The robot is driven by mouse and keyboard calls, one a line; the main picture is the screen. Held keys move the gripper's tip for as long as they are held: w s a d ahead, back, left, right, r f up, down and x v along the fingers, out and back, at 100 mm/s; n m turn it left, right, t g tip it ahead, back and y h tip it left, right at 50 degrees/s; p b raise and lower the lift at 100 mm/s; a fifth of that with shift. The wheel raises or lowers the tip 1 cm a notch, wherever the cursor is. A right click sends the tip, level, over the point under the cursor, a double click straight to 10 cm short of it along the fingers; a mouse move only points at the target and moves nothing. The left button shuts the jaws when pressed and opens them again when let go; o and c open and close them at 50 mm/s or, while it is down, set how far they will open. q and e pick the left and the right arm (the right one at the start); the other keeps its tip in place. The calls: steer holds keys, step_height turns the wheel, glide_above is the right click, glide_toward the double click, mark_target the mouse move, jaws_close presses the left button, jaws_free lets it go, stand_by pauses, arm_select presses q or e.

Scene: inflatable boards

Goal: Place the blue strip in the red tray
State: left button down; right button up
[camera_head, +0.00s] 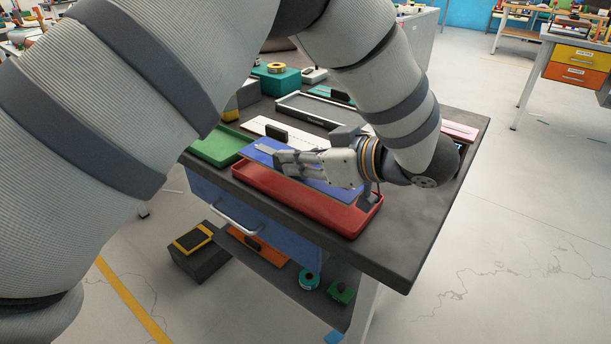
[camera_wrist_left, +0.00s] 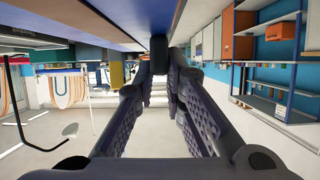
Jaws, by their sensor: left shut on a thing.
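The blue strip (camera_head: 262,146) is a flat, thin blue piece above the red tray (camera_head: 305,205) on the dark workbench. My left gripper (camera_head: 272,157) is shut on the blue strip, and its fingers and wrist cover part of it. The strip hides the far part of the tray's inside. I cannot tell whether the strip touches the tray floor or hangs just above it. My right gripper is in neither view.
A green tray (camera_head: 219,147) stands left of the red one. Behind are a white strip (camera_head: 312,141) with a black handle and a grey tray (camera_head: 309,110). A pink piece (camera_head: 459,131) lies at the right. The bench's front right corner (camera_head: 408,262) is bare. A lower shelf holds several parts.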

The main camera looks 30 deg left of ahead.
mark_target(307, 179)
arm_select(q)
steer(key=f, duration=0.3)
steer(key=shift+w+d+f, duration=0.1)
steer(key=shift+w+d, duration=0.05)
steer(key=shift+w, duration=0.05)
steer(key=shift+f, duration=0.1)
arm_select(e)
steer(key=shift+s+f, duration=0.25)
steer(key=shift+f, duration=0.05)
arm_select(q)
steer(key=shift+f, duration=0.15)
steer(key=shift+f, duration=0.5)
steer(key=c, duration=1.7)
jaws_free()
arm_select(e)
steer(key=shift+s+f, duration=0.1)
arm_select(q)
steer(key=shift+o, duration=0.2)
steer(key=shift+r, duration=0.2)
steer(key=b+v, duration=0.1)
steer(key=v, duration=1.1)
steer(key=shift+r, duration=0.45)
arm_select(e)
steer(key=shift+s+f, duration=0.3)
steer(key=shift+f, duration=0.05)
